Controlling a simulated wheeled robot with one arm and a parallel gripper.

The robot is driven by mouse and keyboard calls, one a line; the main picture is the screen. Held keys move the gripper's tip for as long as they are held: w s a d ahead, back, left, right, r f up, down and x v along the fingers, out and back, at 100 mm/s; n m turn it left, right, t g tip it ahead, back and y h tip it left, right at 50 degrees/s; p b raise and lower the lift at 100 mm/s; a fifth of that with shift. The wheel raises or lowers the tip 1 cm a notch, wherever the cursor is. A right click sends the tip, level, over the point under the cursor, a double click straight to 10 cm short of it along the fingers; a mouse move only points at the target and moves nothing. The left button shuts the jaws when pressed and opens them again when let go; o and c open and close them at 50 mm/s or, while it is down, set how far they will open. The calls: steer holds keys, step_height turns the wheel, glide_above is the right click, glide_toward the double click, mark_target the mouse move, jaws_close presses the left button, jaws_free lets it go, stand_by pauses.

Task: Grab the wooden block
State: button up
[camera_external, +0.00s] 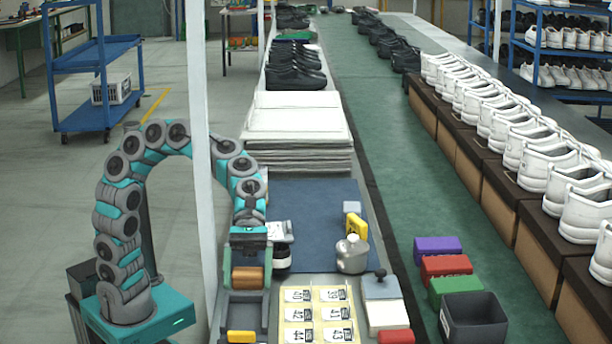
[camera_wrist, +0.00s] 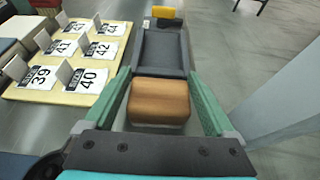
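The wooden block (camera_external: 248,278) is a brown, rounded block below my gripper (camera_external: 247,280). In the wrist view, the wooden block (camera_wrist: 159,100) lies between the two green fingers of my gripper (camera_wrist: 163,90). The fingers are spread, one on each side of the block. They are very close to its sides; I cannot tell whether either touches. The block's underside is hidden.
A dark grey tray (camera_wrist: 163,52) lies beyond the block, with a yellow item (camera_wrist: 168,13) at its far end. A board with numbered cards (camera_external: 318,313) is beside it. A metal canister (camera_external: 352,256) stands right of my gripper. A white post (camera_external: 203,190) stands close to my arm.

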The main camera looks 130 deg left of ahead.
steer(key=c, duration=1)
step_height(320, 180, up, 28)
steer(key=p, duration=0.3)
steer(key=shift+p, duration=0.3)
